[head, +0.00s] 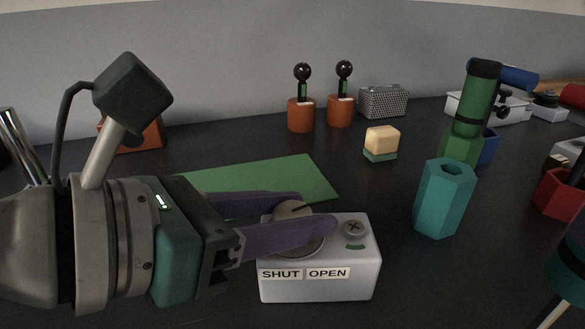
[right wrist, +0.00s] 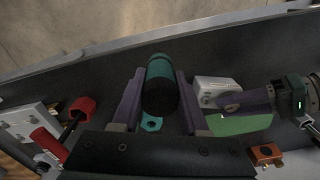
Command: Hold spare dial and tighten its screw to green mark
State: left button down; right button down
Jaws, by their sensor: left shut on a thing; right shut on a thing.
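A white box (head: 320,280) labelled SHUT and OPEN stands at the front. Its round dial (head: 291,210) sits between the purple fingers of my left gripper (head: 300,222), which is shut on it. A cross-head screw (head: 353,228) is on the box top right of the dial, with a green mark (head: 355,246) in front of it. My right gripper (right wrist: 160,95) is shut on a teal screwdriver (right wrist: 161,78) with a dark end. Its handle (head: 570,262) and thin shaft show at the head view's right edge, apart from the box. The screwdriver's tip is not visible.
An empty teal hexagonal holder (head: 443,200) stands right of the box. Behind it a green screwdriver (head: 475,100) stands in a green holder (head: 460,150). A red holder (head: 562,195) is at right. A green mat (head: 300,175) lies behind the box.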

dwell(0.7)
pick_arm(q)
jog(key=shift+c, duration=2.3)
grip_release()
pick_arm(e)
jog(key=shift+r, duration=0.1)
pick_arm(q)
jog(key=shift+r+p, duration=0.15)
jog(key=shift+p, duration=0.25)
pick_arm(e)
jog(key=shift+r, duration=0.3)
pick_arm(q)
jog(key=shift+r+p, duration=0.1)
jog(key=shift+p, duration=0.35)
pick_arm(e)
jog(key=shift+r, duration=0.45)
pick_arm(q)
jog(key=shift+c, duration=0.3)
grip_shut()
